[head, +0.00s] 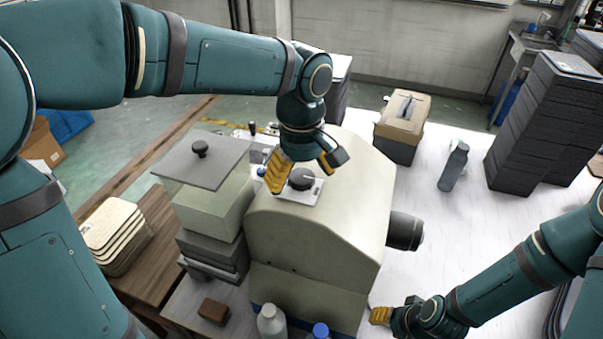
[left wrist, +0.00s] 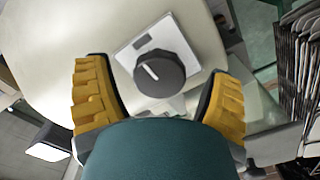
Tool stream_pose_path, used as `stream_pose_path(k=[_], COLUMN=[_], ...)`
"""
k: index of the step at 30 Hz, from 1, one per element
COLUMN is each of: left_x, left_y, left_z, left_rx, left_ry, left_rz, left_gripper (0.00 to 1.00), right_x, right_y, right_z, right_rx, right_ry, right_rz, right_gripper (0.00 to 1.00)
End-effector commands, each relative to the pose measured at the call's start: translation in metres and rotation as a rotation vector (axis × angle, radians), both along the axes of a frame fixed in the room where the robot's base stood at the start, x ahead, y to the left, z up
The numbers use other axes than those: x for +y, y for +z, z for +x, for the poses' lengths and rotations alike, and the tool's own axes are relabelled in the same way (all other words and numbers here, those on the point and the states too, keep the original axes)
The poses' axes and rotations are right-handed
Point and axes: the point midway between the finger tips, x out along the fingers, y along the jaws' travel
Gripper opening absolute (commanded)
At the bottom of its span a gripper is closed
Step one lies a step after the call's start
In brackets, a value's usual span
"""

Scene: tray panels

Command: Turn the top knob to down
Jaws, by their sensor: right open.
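The top knob (head: 301,179) is a dark round dial on a pale square plate on top of the cream machine housing (head: 315,235). In the left wrist view the knob (left wrist: 162,74) shows a white pointer line slanting to the upper left. My left gripper (head: 303,172) is over the knob with its yellow fingers spread. In the left wrist view the left gripper's fingers (left wrist: 161,105) stand on either side of the knob with gaps; contact does not show. My right gripper (head: 381,315) is open, low at the front right beside the housing, away from the knob.
A dark cylinder (head: 405,231) juts from the housing's right side. A grey lid with a black handle (head: 200,149) tops a stack on the left. Bottles (head: 271,322) stand in front. A grey bottle (head: 453,167) and dark stacked trays (head: 530,125) stand right. White tabletop between is clear.

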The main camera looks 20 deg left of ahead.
Motion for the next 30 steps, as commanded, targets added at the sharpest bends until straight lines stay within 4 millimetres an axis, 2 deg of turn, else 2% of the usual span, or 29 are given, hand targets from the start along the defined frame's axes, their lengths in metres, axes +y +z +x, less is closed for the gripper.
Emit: stream_pose_path(k=[8,11,22,27,30], left_x=[0.000,0.000,0.000,0.000,0.000], left_y=[0.007,0.020,0.092,0.113,0.118], left_z=[0.001,0.001,0.001,0.001,0.001], left_rx=[-0.004,-0.006,-0.005,-0.002,-0.001], left_ry=[-0.001,0.000,0.000,0.000,0.000], left_rz=[-0.001,-0.001,-0.002,-0.001,0.000], left_gripper=[0.82,0.82,0.82,0.82,0.82], right_x=[0.000,0.000,0.000,0.000,0.000], right_y=[0.000,0.000,0.000,0.000,0.000], right_z=[0.000,0.000,0.000,0.000,0.000], right_rx=[0.000,0.000,0.000,0.000,0.000], right_ry=[0.000,0.000,0.000,0.000,0.000], right_rz=[0.000,0.000,0.000,0.000,0.000], right_gripper=[0.47,0.47,0.47,0.47,0.47])
